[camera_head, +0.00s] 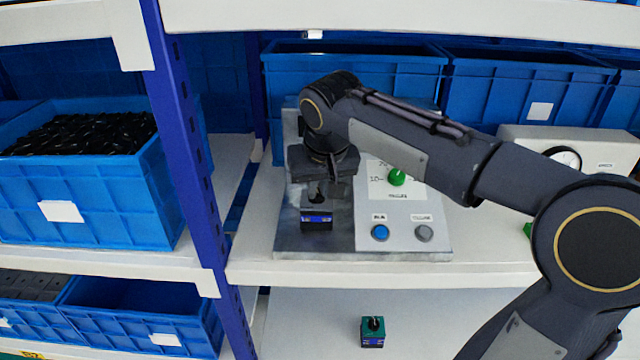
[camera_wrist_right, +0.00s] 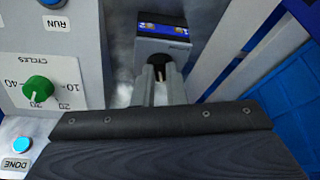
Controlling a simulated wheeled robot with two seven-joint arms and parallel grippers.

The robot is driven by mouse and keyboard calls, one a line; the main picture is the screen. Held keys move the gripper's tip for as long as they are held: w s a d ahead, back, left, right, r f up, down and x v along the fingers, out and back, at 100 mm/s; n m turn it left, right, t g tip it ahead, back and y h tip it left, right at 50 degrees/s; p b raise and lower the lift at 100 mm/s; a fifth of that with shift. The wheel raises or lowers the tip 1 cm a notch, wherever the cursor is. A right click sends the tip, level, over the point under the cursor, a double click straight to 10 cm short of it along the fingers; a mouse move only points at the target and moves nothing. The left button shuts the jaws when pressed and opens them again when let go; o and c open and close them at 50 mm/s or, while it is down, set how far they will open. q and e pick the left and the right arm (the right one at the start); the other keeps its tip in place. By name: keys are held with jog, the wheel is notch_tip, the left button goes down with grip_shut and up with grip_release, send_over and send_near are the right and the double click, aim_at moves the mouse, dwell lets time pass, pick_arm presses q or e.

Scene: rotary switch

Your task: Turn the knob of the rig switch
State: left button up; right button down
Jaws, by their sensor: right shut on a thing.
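The rig switch is a dark grey box with a blue label (camera_head: 316,222) on the metal base plate of the rig. It also shows at the top of the right wrist view (camera_wrist_right: 165,46). My right gripper (camera_head: 318,187) points at its face. In the right wrist view the gripper's two fingers (camera_wrist_right: 157,76) are close together at the switch's dark round opening, shut on the knob. The knob is mostly hidden by the fingers, so its angle cannot be read. My left gripper is not in view.
Right of the switch stands a light panel with a green cycles knob (camera_head: 397,177), a blue button (camera_head: 380,232) and a grey button (camera_head: 424,233). A green-and-black switch (camera_head: 373,331) sits on the lower shelf. A blue upright (camera_head: 185,130) and blue bins (camera_head: 354,62) bound the space.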

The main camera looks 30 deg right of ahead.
jog(key=m, duration=0.1)
jog(key=m+h, duration=0.1)
jog(key=m, duration=0.1)
jog(key=shift+w+a, duration=0.15)
jog(key=shift+a, duration=0.1)
jog(key=c, duration=1.5)
grip_release()
jog(key=s+a+r, duration=0.1)
jog(key=s+a, duration=0.1)
jog(key=s, duration=0.2)
jog(key=s+a+r+b, duration=0.1)
jog(key=s+a+r, duration=0.1)
jog(key=s+a, duration=0.1)
jog(key=s+a+r, duration=0.1)
jog(key=s+a, duration=0.1)
jog(key=s, duration=0.3)
jog(key=shift+a+r+b, duration=0.15)
jog(key=shift+r+b, duration=0.15)
jog(key=shift+b, duration=0.05)
